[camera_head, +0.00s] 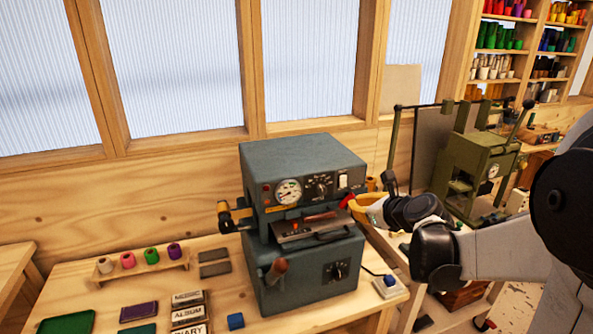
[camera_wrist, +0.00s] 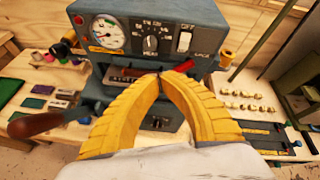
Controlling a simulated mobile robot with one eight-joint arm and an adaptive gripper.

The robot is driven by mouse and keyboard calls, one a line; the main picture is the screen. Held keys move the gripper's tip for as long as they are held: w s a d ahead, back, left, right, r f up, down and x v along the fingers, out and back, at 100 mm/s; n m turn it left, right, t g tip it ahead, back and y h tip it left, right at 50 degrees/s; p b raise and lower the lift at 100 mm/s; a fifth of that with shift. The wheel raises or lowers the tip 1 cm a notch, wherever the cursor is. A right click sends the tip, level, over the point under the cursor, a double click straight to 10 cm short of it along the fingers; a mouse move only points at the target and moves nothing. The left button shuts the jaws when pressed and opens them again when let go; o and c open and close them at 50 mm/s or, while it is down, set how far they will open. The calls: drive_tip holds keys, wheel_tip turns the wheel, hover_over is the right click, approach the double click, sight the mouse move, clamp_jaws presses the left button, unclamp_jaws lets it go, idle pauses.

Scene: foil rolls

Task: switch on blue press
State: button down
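The blue-grey press (camera_head: 262,165) stands on the wooden bench. Its front panel has a gauge (camera_head: 289,191), a knob (camera_head: 320,186) and a white rocker switch (camera_head: 343,181). In the wrist view, the switch (camera_wrist: 185,41) is at the panel's right, with the word OFF above it. My gripper (camera_head: 350,203) is in front of the press's right side, below the switch. In the wrist view, the yellow fingers of my gripper (camera_wrist: 160,76) arch together and their tips meet, with nothing seen between them. A red piece (camera_wrist: 183,67) shows just beyond the tips; whether they touch it is unclear.
A side handle (camera_head: 277,270) sticks out from the press's lower front. A small box with a blue button (camera_head: 389,281) lies on the bench to the right. A green press (camera_head: 482,160) stands further right. Foil rolls (camera_head: 127,260) and small plates (camera_head: 188,315) lie left.

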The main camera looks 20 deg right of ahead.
sight(339, 187)
drive_tip(key=d+m, duration=0.1)
drive_tip(key=w+d+m, duration=0.1)
drive_tip(key=d+m, duration=0.1)
drive_tip(key=d, duration=0.1)
drive_tip(key=shift+w+r+m+t+p, duration=0.2)
drive_tip(key=shift+r+m+t+p, duration=0.15)
drive_tip(key=shift+m+t, duration=0.05)
drive_tip(key=b+x, duration=0.1)
drive_tip(key=x, duration=1.3)
drive_tip(key=shift+d, duration=0.15)
drive_tip(key=shift+w+f+b, duration=0.45)
drive_tip(key=shift+b, duration=0.45)
drive_tip(key=shift+r, duration=0.2)
